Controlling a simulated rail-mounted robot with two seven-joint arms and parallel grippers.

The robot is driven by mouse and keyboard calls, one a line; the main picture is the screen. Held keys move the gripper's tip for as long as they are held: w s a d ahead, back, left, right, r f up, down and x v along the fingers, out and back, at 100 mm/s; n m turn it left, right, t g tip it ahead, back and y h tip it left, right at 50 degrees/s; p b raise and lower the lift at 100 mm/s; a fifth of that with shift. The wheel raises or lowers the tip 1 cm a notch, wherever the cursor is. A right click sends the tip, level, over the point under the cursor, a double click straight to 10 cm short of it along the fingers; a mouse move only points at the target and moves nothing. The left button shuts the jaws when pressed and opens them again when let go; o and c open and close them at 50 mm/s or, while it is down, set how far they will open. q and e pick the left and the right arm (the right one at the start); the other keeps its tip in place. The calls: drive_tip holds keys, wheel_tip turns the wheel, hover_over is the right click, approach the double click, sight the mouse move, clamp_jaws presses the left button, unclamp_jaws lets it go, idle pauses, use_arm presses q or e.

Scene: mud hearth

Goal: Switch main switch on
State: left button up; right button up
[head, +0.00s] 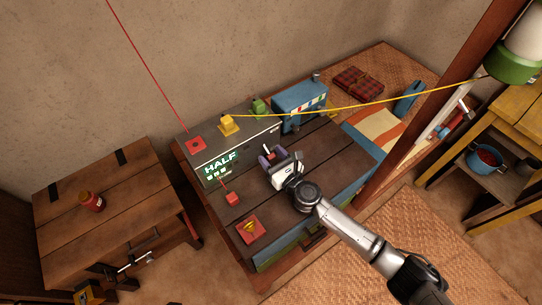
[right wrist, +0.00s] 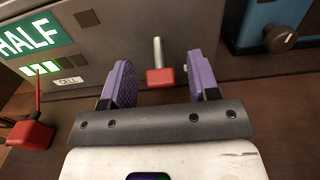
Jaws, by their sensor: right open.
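A grey box (head: 190,158) on the dark wooden table carries a green display (head: 220,163) reading HALF, with small lit bars below it. The display also shows in the right wrist view (right wrist: 27,36). A small pale lever with a red block (right wrist: 160,76) stands at the box front; I cannot tell for sure that it is the main switch. My right gripper (head: 270,156) is open in front of the box. Its purple fingers (right wrist: 156,82) stand to either side of the red block, with gaps visible. My left gripper is not recognisable in view.
A red block with a stick (head: 232,197) and a red square plate (head: 250,229) lie left of my right gripper. A blue box (head: 298,101) stands at the back right. A yellow cable (head: 340,107) crosses above the table. A wooden post (head: 430,110) rises at right.

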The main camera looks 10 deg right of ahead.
drive_tip(key=shift+w+a, duration=0.25)
drive_tip(key=shift+w, duration=0.15)
drive_tip(key=shift+c, duration=0.4)
drive_tip(key=c, duration=0.8)
wheel_tip(320, 180, up, 3)
drive_tip(key=g+h+p, duration=0.1)
drive_tip(key=g+p, duration=0.1)
drive_tip(key=p, duration=1)
drive_tip(key=g+h+p, duration=0.1)
drive_tip(key=g+p, duration=0.2)
drive_tip(key=p, duration=1)
drive_tip(key=shift+f+h, duration=0.2)
drive_tip(key=shift+h, duration=0.2)
drive_tip(key=shift+c, duration=0.2)
drive_tip(key=shift+g+h+p, duration=0.3)
drive_tip(key=shift+g+p, duration=0.3)
drive_tip(key=shift+p, duration=1.2)
